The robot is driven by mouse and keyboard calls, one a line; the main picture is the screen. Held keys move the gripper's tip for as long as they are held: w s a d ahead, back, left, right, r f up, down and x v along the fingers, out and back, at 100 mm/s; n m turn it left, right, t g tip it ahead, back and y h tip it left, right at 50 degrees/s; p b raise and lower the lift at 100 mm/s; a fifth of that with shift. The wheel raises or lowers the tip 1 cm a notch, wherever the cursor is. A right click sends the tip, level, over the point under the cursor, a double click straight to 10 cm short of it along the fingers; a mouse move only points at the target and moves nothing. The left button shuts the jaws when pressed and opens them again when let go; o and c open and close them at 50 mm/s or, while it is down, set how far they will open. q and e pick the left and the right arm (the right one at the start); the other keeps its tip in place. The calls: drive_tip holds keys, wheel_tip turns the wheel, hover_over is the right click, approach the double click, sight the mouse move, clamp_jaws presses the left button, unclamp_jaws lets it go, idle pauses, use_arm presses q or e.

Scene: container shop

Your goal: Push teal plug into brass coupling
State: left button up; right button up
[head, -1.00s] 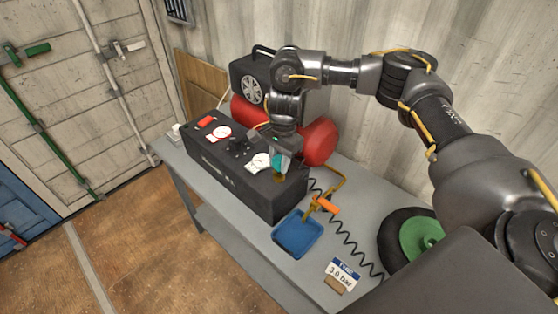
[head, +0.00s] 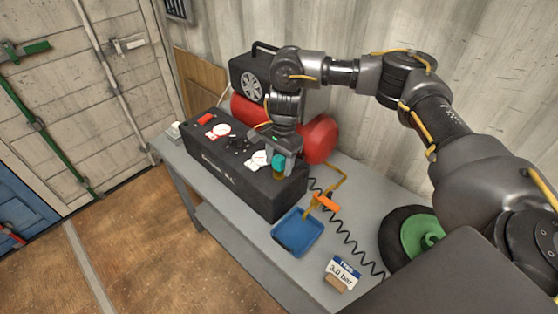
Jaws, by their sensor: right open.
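The teal plug (head: 279,160) stands upright at the right end of the black console's top. The brass coupling (head: 279,174) shows directly below it, and the two look in line and touching. How deep the plug sits in the coupling is too small to tell. My right gripper (head: 279,149) points down just above and behind the plug, with its jaws open. Part of the plug's top is hidden by the gripper. My left gripper is not in view.
The black console (head: 240,185) carries gauges and a red switch (head: 205,119). A red tank (head: 319,139) is behind. A blue tray (head: 297,233), an orange-handled tool (head: 327,203), a coiled hose (head: 347,236), a sign (head: 342,272) and a green-hubbed wheel (head: 418,236) occupy the right.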

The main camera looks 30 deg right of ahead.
drive_tip(key=r, duration=0.3)
drive_tip(key=r+b, duration=0.1)
drive_tip(key=r, duration=0.3)
drive_tip(key=d+r, duration=0.1)
drive_tip(key=r, duration=0.2)
drive_tip(key=shift+w+d+r, duration=0.1)
drive_tip(key=shift+w+r, duration=0.1)
drive_tip(key=shift+r, duration=0.2)
